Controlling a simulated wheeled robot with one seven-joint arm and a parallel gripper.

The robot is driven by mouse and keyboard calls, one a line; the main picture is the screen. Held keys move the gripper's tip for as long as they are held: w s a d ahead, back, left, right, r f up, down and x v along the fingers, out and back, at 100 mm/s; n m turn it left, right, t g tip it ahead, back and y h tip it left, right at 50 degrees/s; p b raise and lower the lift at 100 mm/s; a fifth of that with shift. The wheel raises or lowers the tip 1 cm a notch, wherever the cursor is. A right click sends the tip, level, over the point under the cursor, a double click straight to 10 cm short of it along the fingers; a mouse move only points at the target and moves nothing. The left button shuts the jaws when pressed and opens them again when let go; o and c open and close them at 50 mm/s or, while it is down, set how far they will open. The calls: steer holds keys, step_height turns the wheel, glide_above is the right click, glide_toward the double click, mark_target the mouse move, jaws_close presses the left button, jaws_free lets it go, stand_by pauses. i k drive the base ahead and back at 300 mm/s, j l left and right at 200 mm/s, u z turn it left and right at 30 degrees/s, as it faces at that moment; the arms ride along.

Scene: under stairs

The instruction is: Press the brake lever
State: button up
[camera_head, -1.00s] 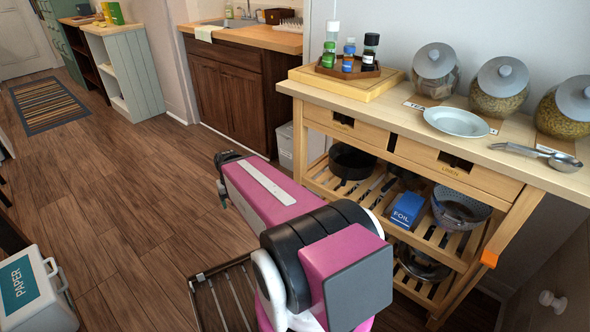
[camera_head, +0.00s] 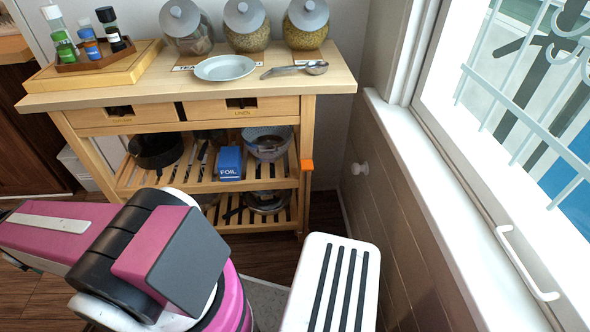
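A wooden trolley (camera_head: 230,95) stands against the wall ahead. An orange tab (camera_head: 307,165) sits on its front right leg, at about the height of the upper slatted shelf. It may be the brake lever, but I cannot tell for sure. Nothing touches the orange tab. The lower ends of the trolley's legs are partly hidden or too dark to make out. My pink and black arm fills the lower left and points left, away from the orange tab. My gripper is outside the picture.
A white step with black stripes (camera_head: 334,285) stands low in front of the trolley's right side. A window sill (camera_head: 440,200) and panelled wall run along the right. Jars, a plate (camera_head: 225,68), a scoop and a bottle tray crowd the top. A narrow floor strip shows between step and trolley.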

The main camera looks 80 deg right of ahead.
mark_target(306, 165)
steer(key=i+j, duration=0.2)
steer(key=i, duration=0.15)
steer(key=i+j+z, duration=0.15)
steer(key=i, duration=0.25)
steer(key=i+j+z, duration=0.2)
steer(key=z, duration=0.25)
steer(key=i+j+z, duration=0.6)
steer(key=j+z, duration=0.25)
steer(key=i+j+z, duration=0.2)
steer(key=j+z, duration=0.25)
steer(key=k+z, duration=0.15)
steer(key=z, duration=0.4)
steer(key=k+l+z, duration=0.1)
steer(key=l+z, duration=0.3)
steer(key=k+l+z, duration=0.1)
steer(key=l+z, duration=0.35)
steer(key=i+l+z, duration=0.1)
steer(key=z, duration=0.25)
steer(key=i+z, duration=0.7)
steer(key=k, duration=0.1)
